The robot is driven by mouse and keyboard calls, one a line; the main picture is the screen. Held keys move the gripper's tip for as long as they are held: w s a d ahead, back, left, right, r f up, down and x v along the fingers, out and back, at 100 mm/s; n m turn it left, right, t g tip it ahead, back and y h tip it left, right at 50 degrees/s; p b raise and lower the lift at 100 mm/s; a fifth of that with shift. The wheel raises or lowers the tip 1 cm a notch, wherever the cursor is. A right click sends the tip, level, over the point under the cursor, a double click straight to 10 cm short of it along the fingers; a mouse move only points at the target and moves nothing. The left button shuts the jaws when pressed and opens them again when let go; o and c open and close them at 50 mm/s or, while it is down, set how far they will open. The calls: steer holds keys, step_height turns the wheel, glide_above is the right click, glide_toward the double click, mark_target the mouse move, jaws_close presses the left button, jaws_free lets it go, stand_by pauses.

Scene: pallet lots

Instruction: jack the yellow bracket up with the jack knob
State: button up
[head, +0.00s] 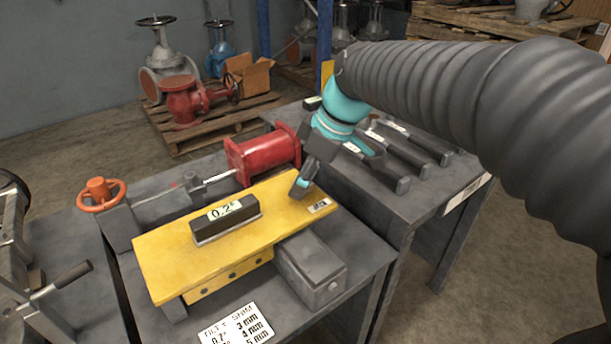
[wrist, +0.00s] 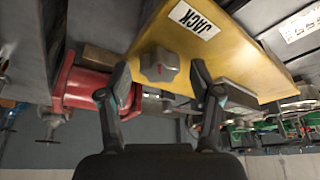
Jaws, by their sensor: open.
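The yellow bracket (head: 170,255) lies as a flat plate across the near grey table and also shows in the wrist view (wrist: 235,58). A dark level (head: 226,225) on it reads 0.2°. A label reading JACK (wrist: 195,19) is at its right end. The grey jack knob (wrist: 159,65) is at the bracket's edge in the wrist view; the head view hides it. My gripper (head: 302,186) is at the bracket's right far corner. In the wrist view its open fingers (wrist: 160,77) stand one on each side of the knob, with visible gaps.
A red cylinder (head: 262,153) stands close behind the bracket. A grey block (head: 311,268) is by its front edge. An orange handwheel (head: 101,194) is at left. Shims (head: 383,168) lie on the right table. A tilt-shim card (head: 236,325) is in front.

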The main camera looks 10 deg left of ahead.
steer(key=c, duration=1.1)
steer(key=shift+c, duration=0.2)
steer(key=shift+m, duration=0.3)
steer(key=m+t, duration=0.1)
steer(key=m, duration=0.3)
steer(key=shift+s+t+h+b, duration=0.15)
steer(key=shift+t+h+b, duration=0.15)
steer(key=shift+t+b, duration=0.1)
steer(key=m+t+h, duration=0.1)
steer(key=m, duration=0.5)
steer(key=shift+s+a+m+t+h, duration=0.1)
steer(key=shift+a+m+t+h, duration=0.05)
steer(key=shift+m+t+h, duration=0.25)
steer(key=m+h, duration=0.1)
steer(key=m, duration=0.2)
steer(key=m+h, duration=0.1)
steer(key=m, duration=0.2)
steer(key=shift+a+f+t, duration=0.1)
steer(key=shift+f+t, duration=0.05)
steer(key=shift+t, duration=0.15)
steer(key=m+h, duration=0.2)
steer(key=m, duration=0.3)
steer(key=shift+m+b, duration=0.3)
steer(key=shift+b, duration=0.05)
steer(key=shift+g+h, duration=0.3)
steer(key=shift+g, duration=0.1)
